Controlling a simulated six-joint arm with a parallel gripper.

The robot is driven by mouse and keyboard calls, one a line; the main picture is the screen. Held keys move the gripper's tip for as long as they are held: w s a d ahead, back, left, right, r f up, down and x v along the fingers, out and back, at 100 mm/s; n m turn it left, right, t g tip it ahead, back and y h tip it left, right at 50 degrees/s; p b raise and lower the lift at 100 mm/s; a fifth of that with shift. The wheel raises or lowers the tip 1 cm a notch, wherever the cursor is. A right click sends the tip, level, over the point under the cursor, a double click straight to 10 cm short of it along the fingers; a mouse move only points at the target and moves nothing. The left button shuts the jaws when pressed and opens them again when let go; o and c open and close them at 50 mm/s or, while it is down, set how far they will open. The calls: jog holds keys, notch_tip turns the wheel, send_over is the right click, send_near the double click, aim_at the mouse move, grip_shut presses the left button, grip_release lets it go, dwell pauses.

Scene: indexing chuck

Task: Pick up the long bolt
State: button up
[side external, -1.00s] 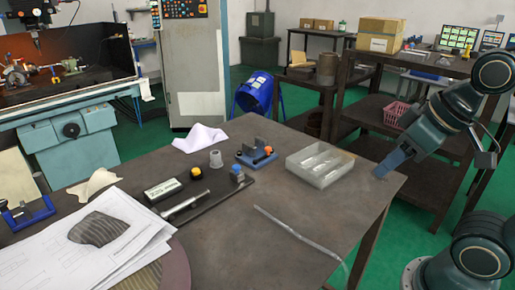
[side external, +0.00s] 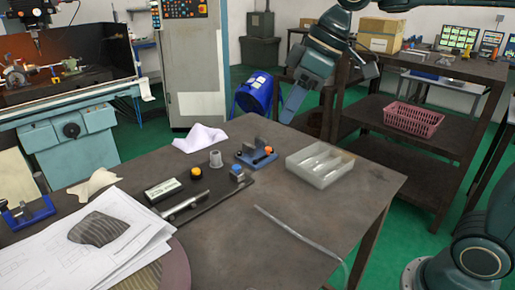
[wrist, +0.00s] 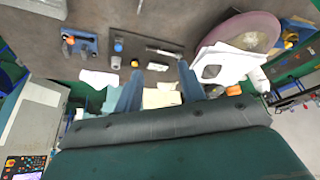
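No piece is plainly a long bolt. A silver rod-like piece (side external: 185,205) lies along the dark plate (side external: 213,202) on the table; it also shows in the wrist view (wrist: 160,52). A long thin grey rod or strip (side external: 300,236) lies near the table's right front part. A clear tray (side external: 328,177) with compartments stands at the table's right back; its contents are unclear. My gripper (side external: 287,118) hangs above the table's far edge, behind the tray, clear of everything. In the wrist view its two blue fingers (wrist: 160,67) are apart with nothing held between them.
Papers (side external: 90,245) cover the left front. The table's middle right is mostly bare.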

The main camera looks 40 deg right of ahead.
jog(key=w+a+f+n+g+y, duration=0.1)
jog(key=w+a+f+n, duration=0.15)
jog(key=w, duration=0.45)
jog(key=w+a+f+n+g, duration=0.1)
jog(key=w+a+n, duration=0.2)
jog(key=w, duration=0.4)
jog(key=w+a+f+n+g, duration=0.2)
jog(key=w+f+n, duration=0.3)
jog(key=f, duration=0.6)
jog(key=w, duration=0.2)
jog(key=shift+w+a+n+y, duration=0.25)
jog(key=shift+w+n+y, duration=0.05)
jog(key=shift+w+n, duration=0.1)
jog(key=shift+f, duration=0.1)
send_over(185, 204)
jog(key=d, duration=0.2)
jog(key=shift+w+d+f, duration=0.1)
jog(key=shift+w+f, duration=0.1)
jog(key=shift+f, duration=1.8)
jog(key=shift+w+d+f, duration=0.1)
jog(key=shift+w+f, duration=0.1)
jog(key=shift+f, duration=1.75)
